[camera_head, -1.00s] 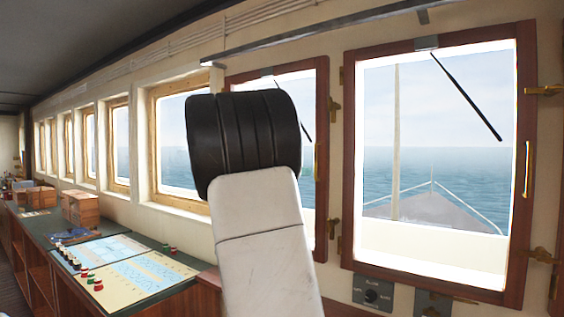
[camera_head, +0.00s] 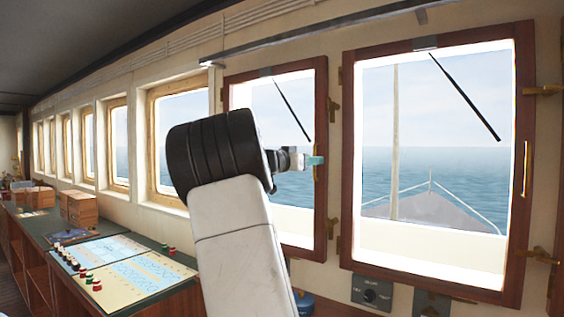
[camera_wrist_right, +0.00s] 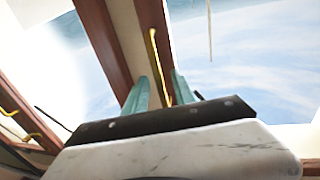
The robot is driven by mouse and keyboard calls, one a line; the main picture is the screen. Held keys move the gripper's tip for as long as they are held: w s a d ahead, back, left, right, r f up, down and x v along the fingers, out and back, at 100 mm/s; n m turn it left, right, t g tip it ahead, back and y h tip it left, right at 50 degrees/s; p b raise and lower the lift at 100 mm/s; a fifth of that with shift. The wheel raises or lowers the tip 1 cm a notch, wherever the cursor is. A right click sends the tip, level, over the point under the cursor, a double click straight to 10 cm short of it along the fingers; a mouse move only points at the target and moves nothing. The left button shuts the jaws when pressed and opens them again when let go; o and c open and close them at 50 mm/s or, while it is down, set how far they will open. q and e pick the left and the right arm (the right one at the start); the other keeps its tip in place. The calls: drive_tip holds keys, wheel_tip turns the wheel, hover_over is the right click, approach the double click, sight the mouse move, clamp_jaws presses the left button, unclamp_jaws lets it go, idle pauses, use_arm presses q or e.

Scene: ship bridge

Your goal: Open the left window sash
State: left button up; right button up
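The left window sash (camera_head: 321,100) is a dark red-brown wooden frame around glass, and it looks shut. Its brass handle (camera_head: 317,185) stands upright on the right stile. My right gripper (camera_head: 316,160) overlaps the handle in the head view; contact cannot be told there. In the right wrist view my right gripper's teal fingers (camera_wrist_right: 158,92) are apart, with the brass handle (camera_wrist_right: 155,50) running into the gap between them. The handle looks thinner than the gap. My left gripper is not in view.
A second sash (camera_head: 346,190) with its own brass handle (camera_head: 526,170) is to the right. Brass latches (camera_head: 334,112) sit on the post between them. A control panel (camera_head: 371,292) is below. A console with charts (camera_head: 130,272) and wooden boxes (camera_head: 79,208) is at left.

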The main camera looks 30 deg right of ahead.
clamp_jaws()
idle(1.3)
